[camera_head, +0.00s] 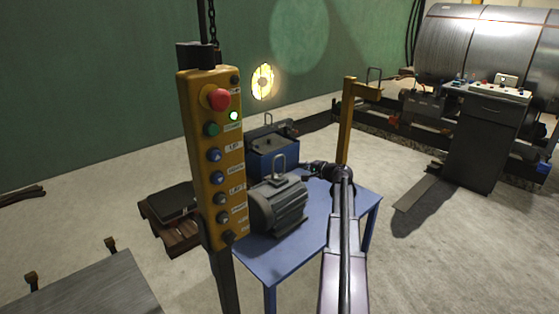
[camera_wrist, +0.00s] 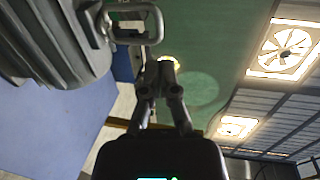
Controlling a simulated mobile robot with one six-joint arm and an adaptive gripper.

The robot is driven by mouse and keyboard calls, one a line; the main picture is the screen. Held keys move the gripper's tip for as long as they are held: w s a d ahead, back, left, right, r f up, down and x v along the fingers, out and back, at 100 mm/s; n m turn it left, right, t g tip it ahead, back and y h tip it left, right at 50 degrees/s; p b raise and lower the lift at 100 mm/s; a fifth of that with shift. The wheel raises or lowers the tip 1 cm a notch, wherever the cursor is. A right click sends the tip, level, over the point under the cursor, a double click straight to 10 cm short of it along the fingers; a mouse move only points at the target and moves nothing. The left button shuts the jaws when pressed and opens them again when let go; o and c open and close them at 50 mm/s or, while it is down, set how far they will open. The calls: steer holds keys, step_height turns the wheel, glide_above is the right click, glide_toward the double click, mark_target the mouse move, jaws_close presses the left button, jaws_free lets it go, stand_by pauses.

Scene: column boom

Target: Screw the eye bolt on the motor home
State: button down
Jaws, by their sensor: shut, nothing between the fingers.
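A grey finned motor (camera_head: 276,207) stands on a blue table (camera_head: 282,259). The eye bolt (camera_head: 279,157), a grey metal loop, stands upright on top of the motor. In the wrist view the motor (camera_wrist: 55,42) fills the upper left, and the eye bolt (camera_wrist: 160,24) sticks out from it toward the fingers. My gripper (camera_head: 308,167) is to the right of the eye bolt, apart from it. In the wrist view my gripper (camera_wrist: 163,66) is shut and empty, its fingertips close to the loop but not around it. How deep the bolt's thread sits cannot be seen.
A yellow push-button pendant (camera_head: 212,160) hangs in front, left of the motor. A blue box (camera_head: 272,150) with a handle is behind the motor. A yellow post (camera_head: 346,125) rises behind my arm. A grey control desk (camera_head: 484,135) stands at the right. The table's right part is clear.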

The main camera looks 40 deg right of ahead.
steer(key=shift+w, duration=0.1)
steer(key=b, duration=0.3)
glide_toward(276, 158)
steer(key=x, duration=0.7)
steer(key=shift+w+a+f, duration=0.15)
steer(key=shift+w+a, duration=0.05)
steer(key=shift+w, duration=0.15)
steer(key=shift+s+d, duration=0.15)
stand_by(0.4)
